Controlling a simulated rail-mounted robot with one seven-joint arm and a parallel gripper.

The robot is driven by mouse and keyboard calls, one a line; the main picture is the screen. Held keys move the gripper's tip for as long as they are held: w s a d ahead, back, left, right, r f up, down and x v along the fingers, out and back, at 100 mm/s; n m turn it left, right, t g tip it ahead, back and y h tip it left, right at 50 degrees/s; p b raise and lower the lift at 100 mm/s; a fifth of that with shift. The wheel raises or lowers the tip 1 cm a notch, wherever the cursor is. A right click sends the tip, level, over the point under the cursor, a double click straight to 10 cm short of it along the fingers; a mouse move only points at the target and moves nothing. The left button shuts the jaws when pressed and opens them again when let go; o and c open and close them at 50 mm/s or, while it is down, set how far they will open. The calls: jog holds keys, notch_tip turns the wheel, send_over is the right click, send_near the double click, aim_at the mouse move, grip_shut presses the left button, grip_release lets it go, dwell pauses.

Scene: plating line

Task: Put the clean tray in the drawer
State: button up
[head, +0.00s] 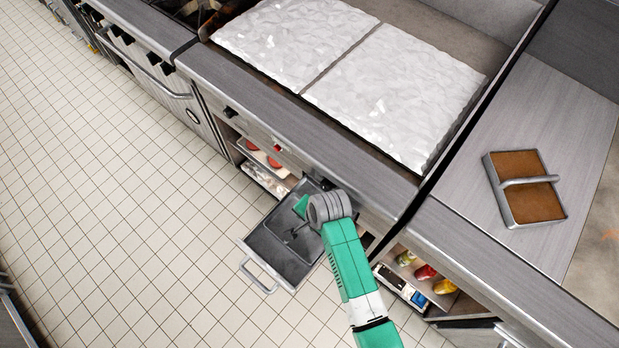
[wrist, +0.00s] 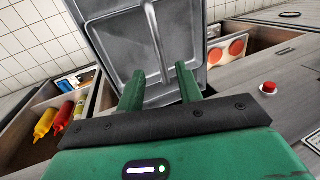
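A grey metal drawer (head: 282,262) stands pulled out below the griddle, with its handle at the front. Its inside is split by a ridge, and it fills the middle of the wrist view (wrist: 190,45). I cannot tell whether a separate tray lies in it. A metal tray with a brown inside (head: 530,203) and a bar handle across it sits on the right counter; the brown looks like residue or contents. My gripper (head: 300,207) is over the drawer's inner end. In the wrist view its green fingers (wrist: 160,85) are apart, with nothing visible held between them.
The white-topped griddle (head: 395,95) and its front edge lie above the drawer. Compartments with bottles (head: 425,273) are to the drawer's right, and a shelf with red discs (head: 262,153) is to its left. The tiled floor (head: 120,190) is clear.

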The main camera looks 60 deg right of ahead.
jog(key=v, duration=0.2)
jog(key=shift+s+r, duration=0.1)
jog(key=shift+r, duration=0.2)
